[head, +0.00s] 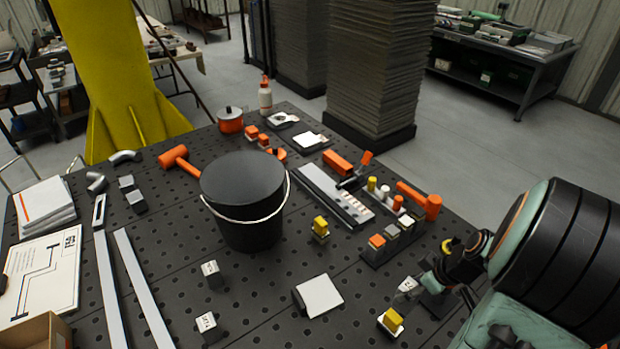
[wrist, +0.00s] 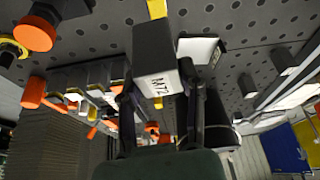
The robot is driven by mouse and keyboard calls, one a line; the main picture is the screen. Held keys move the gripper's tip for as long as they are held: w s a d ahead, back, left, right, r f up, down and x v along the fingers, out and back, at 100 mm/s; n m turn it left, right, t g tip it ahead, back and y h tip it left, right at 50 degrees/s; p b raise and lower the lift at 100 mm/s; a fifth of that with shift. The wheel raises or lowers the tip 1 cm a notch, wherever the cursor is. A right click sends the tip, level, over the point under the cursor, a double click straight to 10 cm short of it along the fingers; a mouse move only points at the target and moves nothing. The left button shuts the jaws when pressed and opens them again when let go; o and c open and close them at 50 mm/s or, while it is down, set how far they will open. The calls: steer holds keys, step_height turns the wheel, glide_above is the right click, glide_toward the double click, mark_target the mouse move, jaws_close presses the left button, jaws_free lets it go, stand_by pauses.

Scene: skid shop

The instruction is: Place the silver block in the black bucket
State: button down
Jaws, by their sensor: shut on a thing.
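The silver block is a small grey block with a white label that looks like M72 in the wrist view (wrist: 152,62). My gripper (wrist: 158,98) is shut on it, with a dark finger on each side. In the head view the block (head: 405,287) shows at the right front of the table, partly covered by my gripper (head: 420,287). The black bucket (head: 249,227) stands upright near the table's middle, left of and farther back than my gripper. Its pale wire handle hangs across the front. Its inside shows only as a dark round.
Two labelled grey blocks (head: 212,280) stand in front of the bucket. A white-topped plate (head: 319,297) and a yellow-topped block (head: 391,321) are near my gripper.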

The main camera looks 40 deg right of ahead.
steer(key=w+a+r+m, duration=0.1)
steer(key=w+a+r, duration=0.6)
steer(key=w+a, duration=0.45)
steer(key=w+a+r, duration=0.8)
steer(key=w+a, duration=0.2)
steer(key=a, duration=0.2)
steer(key=m+g+h, duration=0.1)
steer(key=m+h, duration=0.3)
steer(key=m, duration=0.6)
glide_above(248, 204)
step_height(248, 204, down, 2)
steer(key=w+a+f+m+g, duration=0.1)
steer(key=w+a+f+m, duration=0.1)
steer(key=w+f, duration=0.5)
steer(key=shift+a+f+m+g+h, duration=0.3)
steer(key=shift+f+m, duration=0.6)
steer(key=shift+f, duration=2.35)
steer(key=shift+d+f, duration=0.1)
steer(key=shift+f, duration=0.05)
